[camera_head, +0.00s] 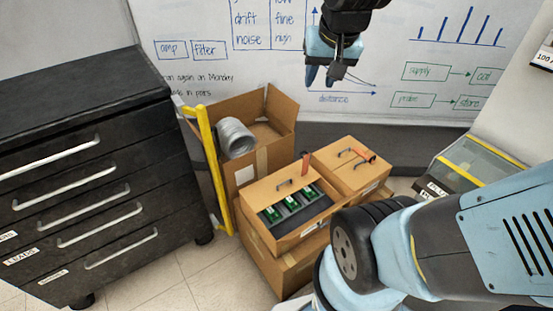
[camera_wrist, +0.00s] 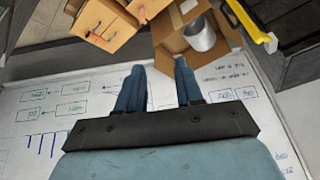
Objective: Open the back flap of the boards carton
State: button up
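The boards carton (camera_head: 310,235) is a brown box with green circuit boards (camera_head: 291,201) showing through its open front part. Its back flap (camera_head: 265,191) lies flat over the rear part of the top and carries a dark handle and a red tab (camera_head: 305,163). My gripper (camera_head: 331,78) hangs high in front of the whiteboard, above and behind the cartons, well apart from the flap. In the wrist view my gripper (camera_wrist: 160,82) has its two blue fingers spread with nothing between them. The boards carton is partly cut off at the top of that view.
A closed carton (camera_head: 352,180) with a handle and red tab stands right of the boards carton. An open carton (camera_head: 248,178) holding a grey coil (camera_head: 235,139) stands at left. A yellow hand truck (camera_head: 214,170) and black drawers (camera_head: 90,190) are further left; a yellow-edged case (camera_head: 475,165) is right.

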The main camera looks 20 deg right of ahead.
jog(key=w+f+m, duration=0.3)
jog(key=w+f, duration=0.5)
jog(key=w, duration=0.1)
jog(key=m+g+y, duration=0.1)
jog(key=m+g, duration=0.2)
jog(key=m, duration=0.6)
send_over(286, 187)
jog(key=shift+f, duration=23.15)
grip_shut()
